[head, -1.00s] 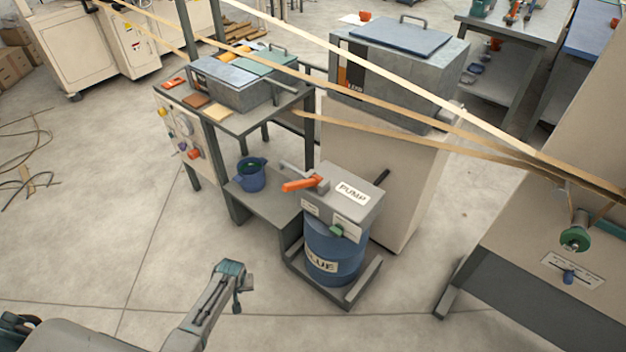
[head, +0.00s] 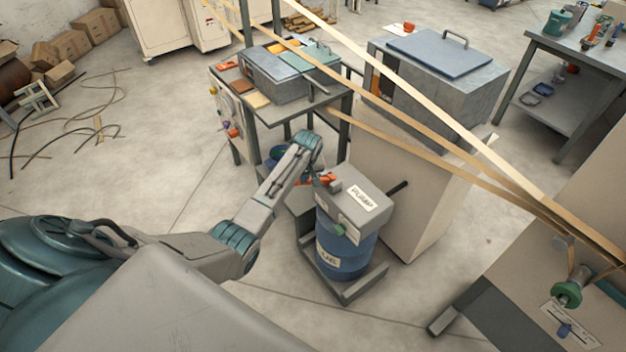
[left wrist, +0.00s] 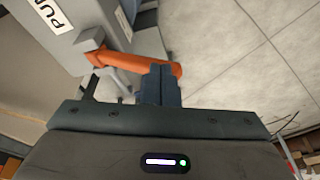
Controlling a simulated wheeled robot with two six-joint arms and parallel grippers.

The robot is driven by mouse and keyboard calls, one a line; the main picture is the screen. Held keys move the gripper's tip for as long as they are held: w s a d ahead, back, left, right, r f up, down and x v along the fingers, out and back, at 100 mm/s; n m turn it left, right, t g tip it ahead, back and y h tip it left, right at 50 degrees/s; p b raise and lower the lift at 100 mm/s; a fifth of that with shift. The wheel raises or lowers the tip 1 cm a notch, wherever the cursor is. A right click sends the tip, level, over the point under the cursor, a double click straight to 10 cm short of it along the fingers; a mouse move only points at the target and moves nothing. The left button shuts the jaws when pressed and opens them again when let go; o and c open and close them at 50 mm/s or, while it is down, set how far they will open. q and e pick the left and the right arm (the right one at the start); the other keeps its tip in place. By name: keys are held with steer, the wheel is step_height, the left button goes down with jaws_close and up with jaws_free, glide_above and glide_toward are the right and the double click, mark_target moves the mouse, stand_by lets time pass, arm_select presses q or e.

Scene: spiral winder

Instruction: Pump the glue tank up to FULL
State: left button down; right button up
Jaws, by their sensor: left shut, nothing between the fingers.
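The glue tank (head: 347,259) is a blue drum on a low dark stand, with a grey box marked PUMP (head: 352,197) on top. An orange pump lever (head: 328,178) sticks out from the box's left side. It also shows in the left wrist view (left wrist: 120,61), running right from the box to the fingertips. My left gripper (left wrist: 160,72) is shut and empty, with its fingertips overlapping the lever's outer end. I cannot tell whether they touch it. In the head view my left wrist partly covers the lever. A small green part (head: 341,229) sits on the tank's front; its reading is illegible.
A dark-framed table (head: 285,108) with a grey box stands behind the pump, and a blue pot (head: 274,156) is partly hidden by my arm. A beige cabinet (head: 405,200) stands right of the tank. Tan strips cross above. The floor at front is clear.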

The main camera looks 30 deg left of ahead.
arm_select(q)
steer(key=r, duration=0.2)
steer(key=w+a+r, duration=0.1)
steer(key=shift+w+r, duration=0.1)
steer(key=shift+d, duration=0.2)
steer(key=b+x, duration=0.7)
steer(key=b, duration=0.1)
steer(key=shift+b, duration=0.3)
